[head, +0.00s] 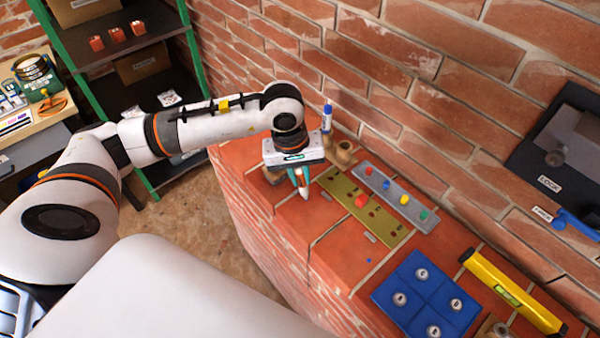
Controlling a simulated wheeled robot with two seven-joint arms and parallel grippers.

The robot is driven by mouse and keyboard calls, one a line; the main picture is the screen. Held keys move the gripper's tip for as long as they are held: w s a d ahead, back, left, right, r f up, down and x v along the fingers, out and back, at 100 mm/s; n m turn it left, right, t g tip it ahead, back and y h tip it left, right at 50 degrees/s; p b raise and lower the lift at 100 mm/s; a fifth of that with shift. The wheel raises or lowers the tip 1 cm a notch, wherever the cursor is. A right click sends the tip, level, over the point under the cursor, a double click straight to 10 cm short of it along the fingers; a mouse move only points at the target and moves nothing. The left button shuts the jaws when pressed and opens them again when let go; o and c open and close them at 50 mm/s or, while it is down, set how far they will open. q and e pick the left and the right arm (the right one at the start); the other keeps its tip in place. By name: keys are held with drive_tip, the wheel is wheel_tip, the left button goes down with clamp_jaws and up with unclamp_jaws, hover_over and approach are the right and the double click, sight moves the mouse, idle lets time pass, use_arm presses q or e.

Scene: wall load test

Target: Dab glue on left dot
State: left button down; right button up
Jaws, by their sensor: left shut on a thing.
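My left gripper (299,178) points down over the brick ledge. Its teal fingers are shut on a slim white and orange glue applicator (304,192), its pale tip pointing down. The tip looks above or near the ledge, left of a brass-coloured plate; I cannot tell if it touches. The brass plate (345,192) has dark holes and a red piece (361,201) on it. Behind it, a grey strip (414,207) carries red (368,171), blue (386,185), yellow (404,199) and green (424,214) round pieces. I cannot tell which mark is the left dot. My right gripper is not in view.
A blue-capped tube (327,117) and tan fittings (344,153) stand near the brick wall behind the gripper. A blue tray (410,298) and a yellow level (513,292) lie at the right. The near ledge (345,255) is mostly clear.

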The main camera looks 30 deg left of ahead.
use_arm(q)
drive_tip(key=shift+f, duration=0.2)
idle(0.3)
drive_tip(key=shift+r, duration=0.1)
drive_tip(key=shift+r+p, duration=0.8)
drive_tip(key=shift+r, duration=2.15)
